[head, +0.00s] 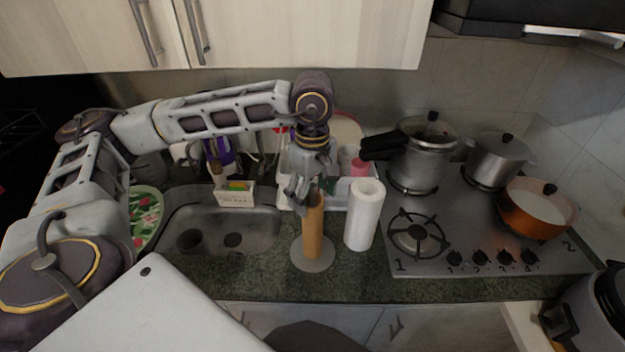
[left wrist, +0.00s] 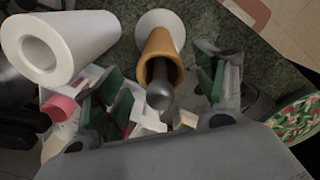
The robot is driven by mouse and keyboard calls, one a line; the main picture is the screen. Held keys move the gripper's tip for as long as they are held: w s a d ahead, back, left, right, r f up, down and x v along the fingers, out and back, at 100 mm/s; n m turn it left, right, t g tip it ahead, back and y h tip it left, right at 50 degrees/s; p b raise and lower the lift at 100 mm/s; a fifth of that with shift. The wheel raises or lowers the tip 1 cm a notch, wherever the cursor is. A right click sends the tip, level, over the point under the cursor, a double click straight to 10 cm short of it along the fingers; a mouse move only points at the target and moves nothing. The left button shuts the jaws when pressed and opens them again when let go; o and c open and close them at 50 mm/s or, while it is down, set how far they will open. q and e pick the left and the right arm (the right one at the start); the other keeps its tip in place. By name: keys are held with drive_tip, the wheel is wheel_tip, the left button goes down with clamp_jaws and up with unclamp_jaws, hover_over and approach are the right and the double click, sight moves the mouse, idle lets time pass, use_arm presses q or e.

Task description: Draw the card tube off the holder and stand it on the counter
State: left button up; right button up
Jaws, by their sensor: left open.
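The brown card tube (head: 313,232) stands upright around the holder, whose round grey base (head: 312,260) rests on the counter (head: 350,283). In the left wrist view the tube (left wrist: 160,50) points towards the camera, and the rounded grey top of the holder's rod (left wrist: 160,94) sticks out of its open end. My left gripper (head: 304,192) is open at the tube's upper end, above the counter. In the left wrist view its green-padded fingers lie on either side of the tube's top, apparently clear of it. My right gripper is not in view.
A white paper roll (head: 365,214) stands close to the right of the tube. The sink (head: 225,228) is to the left, the stove (head: 440,255) with several pots to the right. A rack with bottles is behind. Counter space in front of the base is narrow.

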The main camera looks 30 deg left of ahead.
sight(312, 207)
use_arm(q)
drive_tip(key=shift+f, duration=2.2)
drive_tip(key=shift+c, duration=0.2)
drive_tip(key=c, duration=1.5)
